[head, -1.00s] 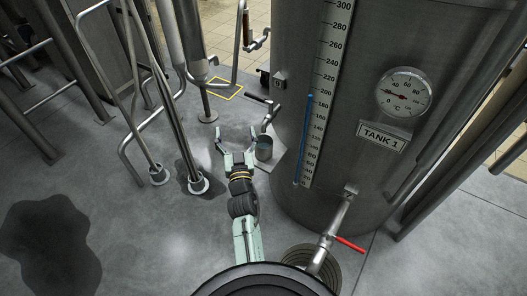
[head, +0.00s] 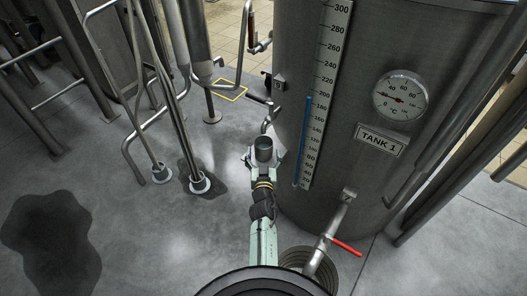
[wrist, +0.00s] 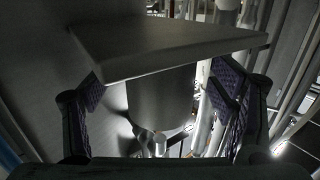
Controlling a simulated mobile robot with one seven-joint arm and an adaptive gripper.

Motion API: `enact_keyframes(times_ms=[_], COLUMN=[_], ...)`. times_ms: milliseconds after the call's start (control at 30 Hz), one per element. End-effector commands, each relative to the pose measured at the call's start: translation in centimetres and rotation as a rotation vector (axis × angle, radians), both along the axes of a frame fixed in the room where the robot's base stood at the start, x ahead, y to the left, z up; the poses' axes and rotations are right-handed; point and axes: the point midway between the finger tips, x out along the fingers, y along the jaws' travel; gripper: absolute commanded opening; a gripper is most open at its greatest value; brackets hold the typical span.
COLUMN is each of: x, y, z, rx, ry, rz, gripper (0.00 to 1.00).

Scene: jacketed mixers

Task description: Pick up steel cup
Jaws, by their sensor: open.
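The steel cup (head: 263,150) is a small grey cylinder with a dark open top, beside the left side of TANK 1 in the head view. My gripper (head: 264,158) is open, with one finger on each side of the cup. In the wrist view the cup (wrist: 160,98) is between the two dark finger pads of my gripper (wrist: 160,103), with a gap visible on each side. The cup meets a flat metal shelf (wrist: 165,42), which appears above it in this view.
TANK 1 (head: 350,150) stands close on the right of my gripper. A valve with a red handle (head: 346,244) sticks out low on its front. Steel pipes (head: 165,115) rise from the floor at left. The floor (head: 150,235) at lower left is open, with dark wet patches.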

Motion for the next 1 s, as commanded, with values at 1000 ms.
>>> enact_keyframes(times_ms=[1000], x=[2.3], y=[0.0], z=[-0.2], rx=[0.001], ry=[0.001], rz=[0.0], gripper=[0.4])
